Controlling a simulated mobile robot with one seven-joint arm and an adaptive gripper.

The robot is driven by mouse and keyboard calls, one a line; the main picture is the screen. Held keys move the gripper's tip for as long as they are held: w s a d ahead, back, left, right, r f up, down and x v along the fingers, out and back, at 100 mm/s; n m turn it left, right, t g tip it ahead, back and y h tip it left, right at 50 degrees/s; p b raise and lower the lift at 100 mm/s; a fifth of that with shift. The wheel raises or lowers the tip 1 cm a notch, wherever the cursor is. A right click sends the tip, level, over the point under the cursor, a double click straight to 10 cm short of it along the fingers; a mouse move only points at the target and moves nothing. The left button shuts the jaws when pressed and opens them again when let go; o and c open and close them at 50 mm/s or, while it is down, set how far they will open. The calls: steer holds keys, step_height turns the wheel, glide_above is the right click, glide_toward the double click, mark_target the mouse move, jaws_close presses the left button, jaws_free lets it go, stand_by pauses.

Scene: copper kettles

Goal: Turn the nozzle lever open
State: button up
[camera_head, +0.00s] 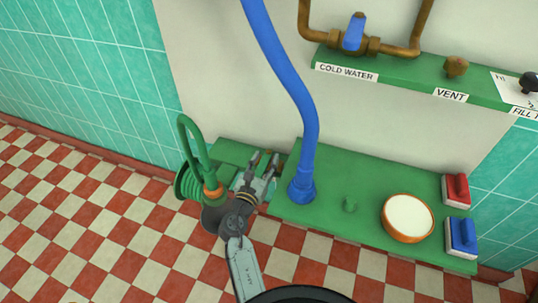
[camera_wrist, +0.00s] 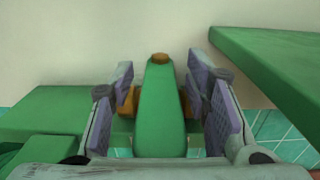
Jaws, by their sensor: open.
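A green lever (camera_wrist: 160,110) stands in the middle of the wrist view, between the two fingers of my gripper (camera_wrist: 160,88). It has a brass knob (camera_wrist: 160,58) at its far end, and brass parts show behind it on both sides. The lever looks clear of both grey-purple finger pads, with a narrow gap on each side. In the head view my gripper (camera_head: 264,165) is open beside the left end of the green bench, right of the green hose. The lever cannot be made out there; my fingers cover that spot.
A green hose (camera_head: 186,150) hangs left of my arm. A blue hose (camera_head: 300,100) rises from the green bench (camera_head: 330,165) just right of my gripper. A bowl (camera_head: 408,217), a red block (camera_head: 457,188) and a blue block (camera_head: 462,235) are farther right. A blue-handled valve (camera_head: 354,32) is above.

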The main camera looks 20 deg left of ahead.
steer(key=shift+r, duration=0.1)
jaws_close()
stand_by(0.5)
stand_by(0.3)
